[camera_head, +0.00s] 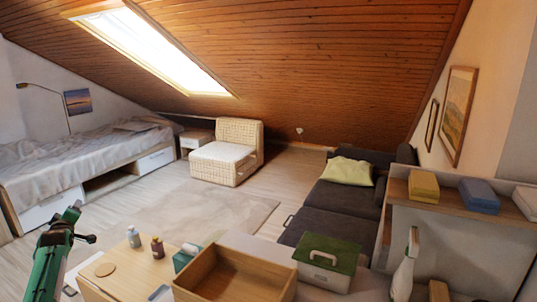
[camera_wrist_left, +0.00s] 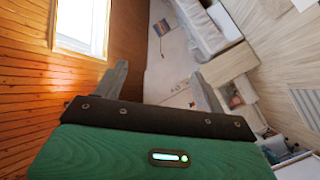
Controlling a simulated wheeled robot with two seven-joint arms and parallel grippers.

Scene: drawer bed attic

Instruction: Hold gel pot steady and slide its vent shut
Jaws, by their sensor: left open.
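I cannot clearly identify the gel pot or its vent. Small containers stand on the light wooden table at the front: a pale bottle (camera_head: 134,237), a dark amber bottle (camera_head: 157,247) and a teal item (camera_head: 186,257). My left gripper (camera_head: 84,222) is raised to the left of them, apart from everything. In the left wrist view its two grey fingers (camera_wrist_left: 162,88) are spread wide with nothing between them. My right gripper is not in view.
An open wooden box (camera_head: 236,262) and a white case with a green lid (camera_head: 327,249) stand to the right. A white spray bottle (camera_head: 405,268) stands near the shelf (camera_head: 450,208), which holds colored boxes. Floor and rug (camera_head: 205,212) beyond are clear.

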